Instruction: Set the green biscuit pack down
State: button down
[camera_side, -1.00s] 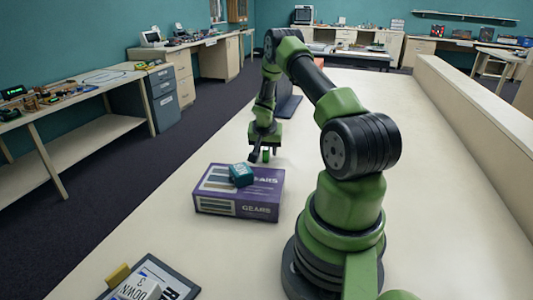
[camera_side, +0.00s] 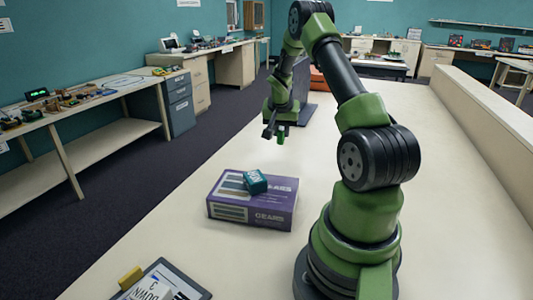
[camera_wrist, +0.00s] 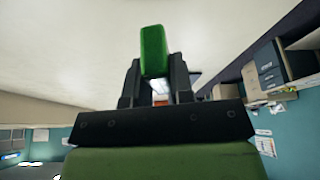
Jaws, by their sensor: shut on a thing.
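My gripper (camera_side: 274,128) is shut on the green biscuit pack (camera_side: 281,137), a small upright green block at its tips, over the far part of the pale table (camera_side: 345,150). The wrist view shows the green pack (camera_wrist: 154,52) between the two dark fingers of my gripper (camera_wrist: 155,72), jutting out past them. The pack looks held above the table in the side view, but the size of the gap is hard to tell.
A purple GEARS box (camera_side: 228,211) lies nearer the camera, with a small teal pack (camera_side: 255,181) on top. A dark tablet or clipboard (camera_side: 182,277) lies at the front left with a yellow block (camera_side: 130,277). A dark panel (camera_side: 300,85) and an orange thing (camera_side: 319,80) stand behind my gripper. Table beside the box is clear.

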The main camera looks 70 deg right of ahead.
jog(key=shift+w+a+r, duration=0.1)
jog(key=shift+r, duration=0.45)
jog(key=w+a+n+t, duration=0.1)
jog(key=w+a+n, duration=0.3)
jog(key=w+a, duration=1.1)
jog(key=a+n+t+y, duration=0.1)
jog(key=a+n, duration=0.2)
jog(key=a, duration=1.3)
jog(key=f, duration=0.3)
jog(key=a+f, duration=0.1)
jog(key=f, duration=0.1)
jog(key=shift+w, duration=0.35)
jog(key=shift+d+f, duration=0.1)
jog(key=shift+f, duration=2.3)
jog(key=shift+f, duration=0.1)
jog(key=c, duration=1)
grip_release()
